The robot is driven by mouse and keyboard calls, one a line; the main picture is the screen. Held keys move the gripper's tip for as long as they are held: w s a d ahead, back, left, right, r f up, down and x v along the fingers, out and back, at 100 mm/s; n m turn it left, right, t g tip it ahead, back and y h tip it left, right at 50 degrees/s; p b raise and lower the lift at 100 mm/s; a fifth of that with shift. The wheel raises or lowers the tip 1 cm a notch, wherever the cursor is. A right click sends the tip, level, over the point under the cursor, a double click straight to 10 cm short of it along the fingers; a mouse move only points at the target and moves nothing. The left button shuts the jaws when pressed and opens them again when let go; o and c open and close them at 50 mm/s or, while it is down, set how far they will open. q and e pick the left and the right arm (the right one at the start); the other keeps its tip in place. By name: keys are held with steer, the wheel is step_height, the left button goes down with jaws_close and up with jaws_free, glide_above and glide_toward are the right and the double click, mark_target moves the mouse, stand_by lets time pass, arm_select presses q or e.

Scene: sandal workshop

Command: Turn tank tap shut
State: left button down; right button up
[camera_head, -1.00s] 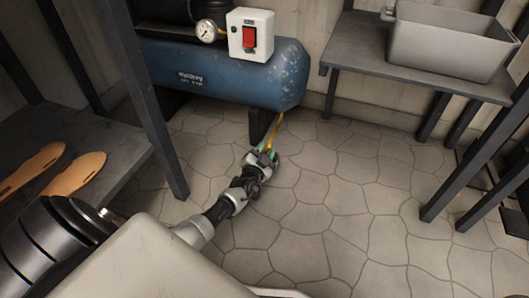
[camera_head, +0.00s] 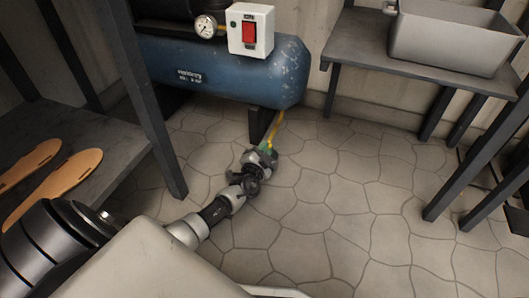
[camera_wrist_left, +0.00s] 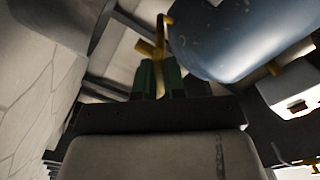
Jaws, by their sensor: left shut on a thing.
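The blue tank (camera_head: 230,78) of a compressor stands at the back, and its worn end fills the upper right of the left wrist view (camera_wrist_left: 225,35). A yellow tap (camera_head: 276,124) hangs under its right end. My left gripper (camera_head: 267,149) reaches up to the tap's lower end from below. In the left wrist view, the green fingertips (camera_wrist_left: 159,80) are shut on the yellow tap (camera_wrist_left: 160,45), one on each side of it. The tap's grasped part is mostly hidden in the head view. My right gripper is not in view.
A bench (camera_head: 85,135) with sandal soles (camera_head: 58,185) is on the left. A grey bin (camera_head: 447,38) rests on a shelf (camera_head: 365,55) at right. The middle floor is clear.

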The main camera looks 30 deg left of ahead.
arm_select(q)
steer(key=m+b, duration=0.1)
steer(key=m, duration=0.6)
steer(key=shift+d+m, duration=0.1)
steer(key=shift+m, duration=0.3)
steer(key=shift+f+m, duration=0.1)
steer(key=shift+m, duration=0.2)
steer(key=c, duration=1.2)
jaws_free()
steer(key=shift+s, duration=0.1)
